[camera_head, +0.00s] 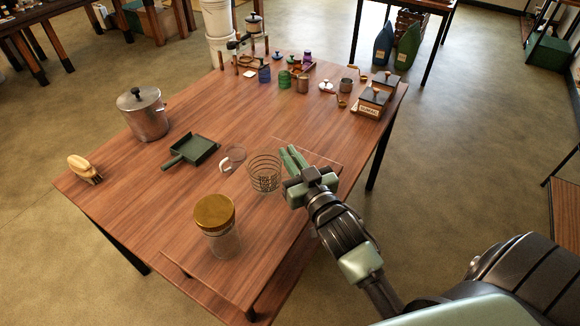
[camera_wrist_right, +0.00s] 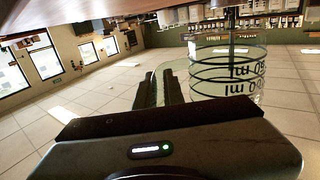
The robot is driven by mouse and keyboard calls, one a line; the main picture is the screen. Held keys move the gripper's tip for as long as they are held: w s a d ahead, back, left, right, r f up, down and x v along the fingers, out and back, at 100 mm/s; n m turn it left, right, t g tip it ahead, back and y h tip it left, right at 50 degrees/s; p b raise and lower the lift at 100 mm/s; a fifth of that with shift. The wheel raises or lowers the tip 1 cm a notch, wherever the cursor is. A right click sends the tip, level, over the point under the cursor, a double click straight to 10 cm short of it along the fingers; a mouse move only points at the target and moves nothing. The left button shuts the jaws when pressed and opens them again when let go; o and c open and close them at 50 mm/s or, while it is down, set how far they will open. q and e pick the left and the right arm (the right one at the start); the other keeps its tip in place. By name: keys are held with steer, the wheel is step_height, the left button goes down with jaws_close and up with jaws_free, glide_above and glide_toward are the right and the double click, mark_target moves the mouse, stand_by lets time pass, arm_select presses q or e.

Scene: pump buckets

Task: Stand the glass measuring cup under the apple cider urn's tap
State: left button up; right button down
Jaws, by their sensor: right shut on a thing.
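The clear glass measuring cup (camera_head: 264,174) with black markings is at the front right of the wooden table. My right gripper (camera_head: 294,160) is at its right side and is shut on it, probably at the handle, which the fingers partly cover. The cup's rings and "ml" marks fill the right of the right wrist view (camera_wrist_right: 228,75), beside the fingers (camera_wrist_right: 165,88). I cannot tell whether its base touches the table. A steel lidded pot (camera_head: 146,118) at the left back may be the urn; no tap shows clearly. My left gripper is not in view.
A jar with a golden lid (camera_head: 216,224) stands near the front edge. Small containers, including a green one (camera_head: 284,80), crowd the back. The middle table is clear.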

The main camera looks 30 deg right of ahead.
steer(key=shift+f, duration=1.8)
steer(key=shift+f, duration=0.1)
steer(key=c, duration=1.5)
jaws_free()
